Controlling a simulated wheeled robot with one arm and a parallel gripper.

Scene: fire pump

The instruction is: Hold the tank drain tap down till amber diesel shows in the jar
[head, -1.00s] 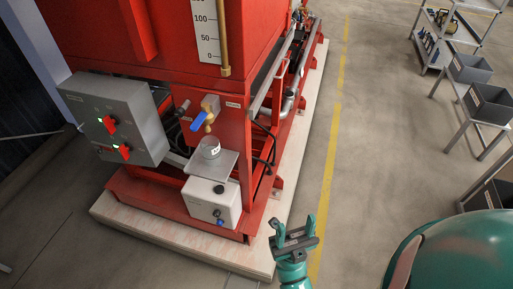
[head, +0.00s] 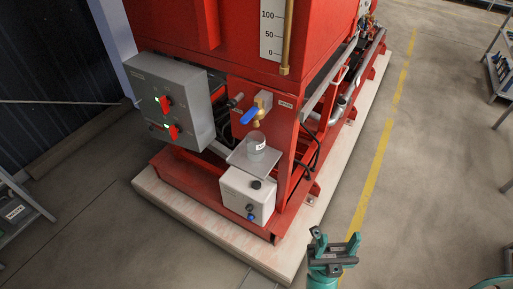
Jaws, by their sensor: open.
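The tank drain tap (head: 259,112) is brass with a blue lever (head: 249,115) and sits on the red tank frame. The lever points to the left of the tap and slants a little downward. A clear jar (head: 256,146) with a small white label stands below the tap on a grey plate (head: 240,160). No amber shows in it; its contents are too small to make out. My gripper (head: 334,241) is open and empty at the lower right, over the floor, well apart from the tap and jar.
A grey box with two red switches (head: 172,100) juts out left of the tap. A white box (head: 247,194) is under the plate. The red frame stands on a pale plinth (head: 190,213). Shelves stand at left (head: 18,212) and far right (head: 502,68). Floor in front is clear.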

